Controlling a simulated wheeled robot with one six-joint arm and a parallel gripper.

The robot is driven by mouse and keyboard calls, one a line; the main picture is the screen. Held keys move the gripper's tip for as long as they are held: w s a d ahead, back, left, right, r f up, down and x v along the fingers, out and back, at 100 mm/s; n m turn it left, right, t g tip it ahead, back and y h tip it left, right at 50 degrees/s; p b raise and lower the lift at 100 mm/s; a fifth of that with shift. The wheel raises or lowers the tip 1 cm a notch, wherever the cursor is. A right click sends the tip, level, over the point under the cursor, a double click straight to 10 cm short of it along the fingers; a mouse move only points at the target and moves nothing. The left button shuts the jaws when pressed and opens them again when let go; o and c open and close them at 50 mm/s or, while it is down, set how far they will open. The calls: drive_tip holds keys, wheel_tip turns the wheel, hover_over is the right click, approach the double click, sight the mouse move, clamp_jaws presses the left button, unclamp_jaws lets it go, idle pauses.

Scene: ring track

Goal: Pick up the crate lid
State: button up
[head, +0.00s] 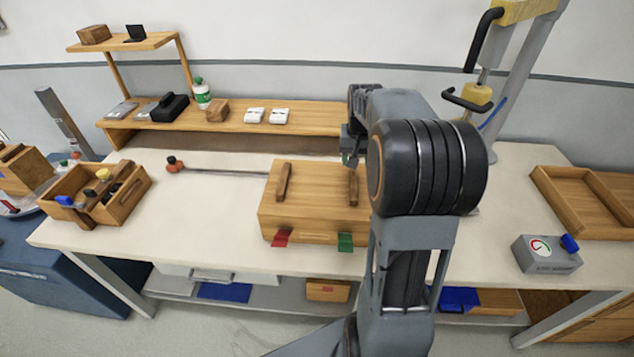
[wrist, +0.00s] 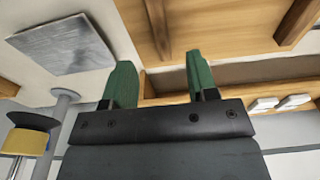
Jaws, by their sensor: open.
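The crate lid (head: 318,185) is a flat wooden top on a wooden crate (head: 310,228) in the middle of the table, with two dark wooden bars across it. In the wrist view the lid (wrist: 225,25) fills the upper middle, with one bar (wrist: 158,28) near my fingers and another (wrist: 297,22) at the right. My gripper (wrist: 160,82) has green fingers, spread apart with nothing between them. In the head view my gripper (head: 350,153) is near the lid's back right, by the right bar (head: 353,187); my arm partly hides it and the lid's right side.
Red (head: 282,238) and green (head: 345,242) tabs sit at the crate's front. A tool box (head: 105,195) stands left, a gauge box (head: 546,256) and wooden tray (head: 590,205) right. A raised shelf (head: 310,118) runs behind. The table between tool box and crate is mostly clear.

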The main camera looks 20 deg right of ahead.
hover_over(354, 181)
drive_tip(key=f, duration=0.5)
drive_tip(key=shift+s+a, duration=0.25)
drive_tip(key=shift+a, duration=0.15)
drive_tip(key=shift+w+d+f+p, duration=0.2)
drive_tip(key=shift+f+p, duration=0.15)
drive_tip(key=shift+f, duration=0.95)
drive_tip(key=shift+w+d+f+p, duration=0.15)
drive_tip(key=shift+f+p, duration=0.2)
drive_tip(key=shift+f, duration=0.9)
drive_tip(key=shift+s, duration=0.1)
drive_tip(key=shift+c, duration=0.5)
clamp_jaws()
